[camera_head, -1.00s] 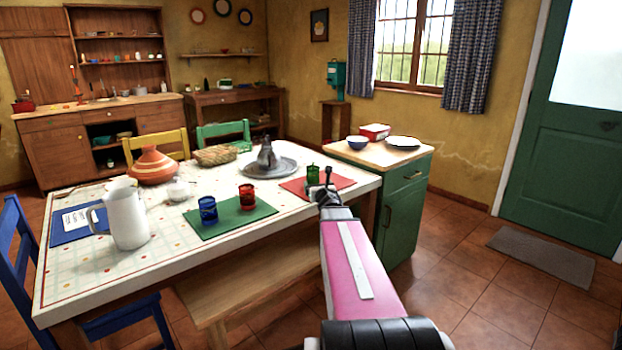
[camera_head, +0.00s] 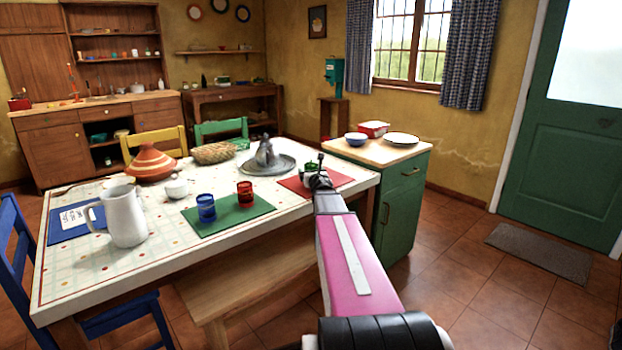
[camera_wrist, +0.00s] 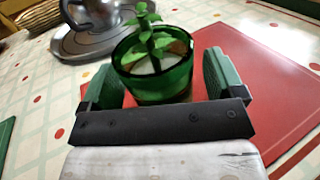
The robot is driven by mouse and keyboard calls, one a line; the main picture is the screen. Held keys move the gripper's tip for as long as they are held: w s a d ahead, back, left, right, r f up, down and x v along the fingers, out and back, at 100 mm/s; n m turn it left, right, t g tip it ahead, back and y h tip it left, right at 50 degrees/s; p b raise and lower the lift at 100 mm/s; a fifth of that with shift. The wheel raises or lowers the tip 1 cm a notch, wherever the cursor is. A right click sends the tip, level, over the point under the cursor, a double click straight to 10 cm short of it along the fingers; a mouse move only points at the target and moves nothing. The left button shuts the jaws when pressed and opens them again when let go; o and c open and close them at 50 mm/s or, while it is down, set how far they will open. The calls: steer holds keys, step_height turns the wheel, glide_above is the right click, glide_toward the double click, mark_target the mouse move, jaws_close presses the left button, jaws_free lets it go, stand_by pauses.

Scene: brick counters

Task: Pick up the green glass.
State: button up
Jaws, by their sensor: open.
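The green glass (camera_wrist: 150,88) stands upright on the red placemat (camera_wrist: 262,90) and holds a leafy green sprig. In the wrist view my gripper (camera_wrist: 158,75) is open, with one green-padded finger on each side of the glass. I cannot tell whether either finger touches it. In the head view the glass (camera_head: 310,167) is mostly hidden behind my gripper (camera_head: 317,177) at the table's right end.
A grey metal pot on a round tray (camera_head: 287,168) stands just behind. A blue glass (camera_head: 206,208) and a red glass (camera_head: 245,194) stand on a green placemat (camera_head: 222,227). A wooden bench (camera_head: 225,295) runs along the table's front.

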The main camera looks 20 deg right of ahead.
steer(key=shift+w, duration=0.15)
steer(key=c, duration=1.1)
steer(key=shift+r, duration=0.2)
